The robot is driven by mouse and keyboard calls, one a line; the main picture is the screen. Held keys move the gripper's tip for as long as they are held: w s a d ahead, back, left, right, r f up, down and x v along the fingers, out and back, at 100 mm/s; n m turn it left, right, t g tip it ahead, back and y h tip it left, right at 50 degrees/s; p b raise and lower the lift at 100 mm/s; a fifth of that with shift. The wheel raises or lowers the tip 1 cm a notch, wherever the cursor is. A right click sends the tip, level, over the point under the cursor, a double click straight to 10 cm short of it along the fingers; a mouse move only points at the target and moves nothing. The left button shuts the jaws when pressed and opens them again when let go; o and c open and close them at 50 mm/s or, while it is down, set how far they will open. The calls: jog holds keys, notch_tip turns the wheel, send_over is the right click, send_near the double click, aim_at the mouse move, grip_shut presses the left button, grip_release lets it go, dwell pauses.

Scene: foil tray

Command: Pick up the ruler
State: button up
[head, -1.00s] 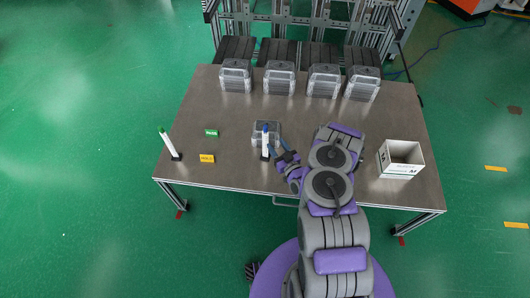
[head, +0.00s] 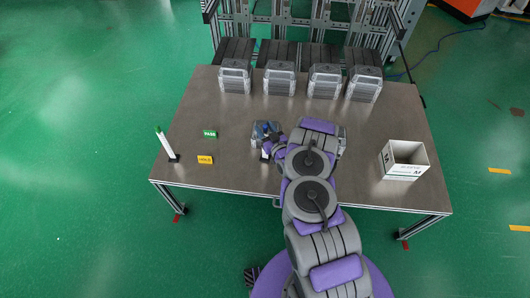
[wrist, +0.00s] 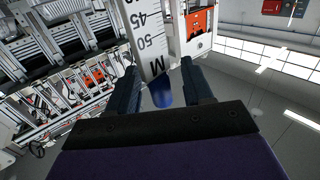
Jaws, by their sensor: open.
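The ruler is a white upright strip with a blue end, standing near the middle front of the table. In the wrist view the ruler (wrist: 147,40) shows its 45 and 50 marks and its blue end, which lies between the two fingers. My gripper (wrist: 159,68) is open, with a finger on each side; I cannot tell whether either touches it. In the head view my gripper (head: 268,143) is at the ruler and hides most of it; a small white part of the ruler (head: 265,155) shows below.
A white box (head: 405,172) stands at right. A green-topped white upright (head: 164,141), a green PASS sign (head: 210,134) and a yellow sign (head: 205,160) are at left. Several clear-fronted bins line the back.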

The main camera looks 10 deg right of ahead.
jog(key=shift+c, duration=0.4)
jog(key=shift+s, duration=0.1)
grip_shut()
